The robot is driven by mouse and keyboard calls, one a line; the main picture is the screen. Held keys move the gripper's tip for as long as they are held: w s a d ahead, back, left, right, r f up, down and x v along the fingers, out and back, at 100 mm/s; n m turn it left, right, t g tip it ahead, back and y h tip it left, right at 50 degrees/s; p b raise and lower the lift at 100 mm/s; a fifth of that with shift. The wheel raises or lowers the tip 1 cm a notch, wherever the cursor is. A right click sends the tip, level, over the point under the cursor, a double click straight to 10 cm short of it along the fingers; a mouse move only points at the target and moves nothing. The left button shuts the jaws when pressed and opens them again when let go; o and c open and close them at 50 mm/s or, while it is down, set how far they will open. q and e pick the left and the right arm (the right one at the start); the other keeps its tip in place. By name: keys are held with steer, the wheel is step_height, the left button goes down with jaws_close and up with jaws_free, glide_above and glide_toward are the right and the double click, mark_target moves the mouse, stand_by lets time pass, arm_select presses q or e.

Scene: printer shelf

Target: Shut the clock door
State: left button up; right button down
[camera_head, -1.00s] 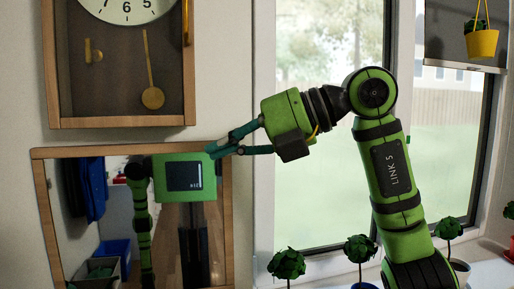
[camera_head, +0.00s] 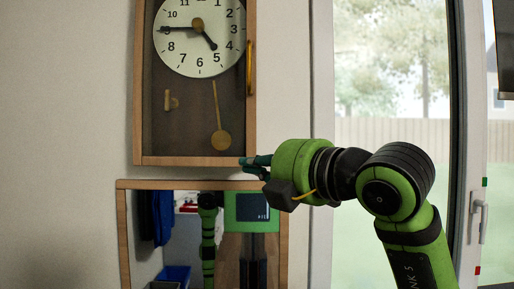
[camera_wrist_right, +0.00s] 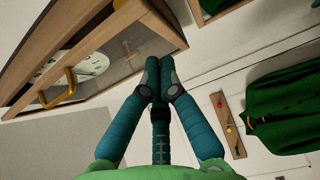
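The wall clock (camera_head: 140,110) has a wooden case, a white dial (camera_head: 199,38) and a gold pendulum (camera_head: 220,140). Its door has a gold handle (camera_head: 250,68) at the right, also seen in the right wrist view (camera_wrist_right: 60,90). The door looks flush with the case; I cannot tell whether a small gap is left. My right gripper (camera_head: 246,166) is at the clock's lower right corner, overlapping its bottom edge in the head view; contact is unclear. In the right wrist view its fingertips (camera_wrist_right: 159,72) are together with nothing between them. My left gripper is out of view.
A wood-framed mirror (camera_head: 284,240) hangs just below the clock and reflects my body. A window (camera_head: 390,90) is to the right. The wall left of the clock is bare. A green garment (camera_wrist_right: 285,110) hangs at the right of the wrist view.

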steer(key=w, duration=0.1)
steer(key=w+p, duration=0.2)
steer(key=w, duration=0.1)
steer(key=shift+d, duration=0.25)
steer(key=shift+a, duration=0.1)
steer(key=w, duration=0.1)
steer(key=w+n+g+y+p, duration=0.1)
steer(key=shift+w+d+g+y+p, duration=0.3)
steer(key=shift+w+d, duration=0.05)
steer(key=shift+w, duration=0.05)
steer(key=shift+d, duration=0.1)
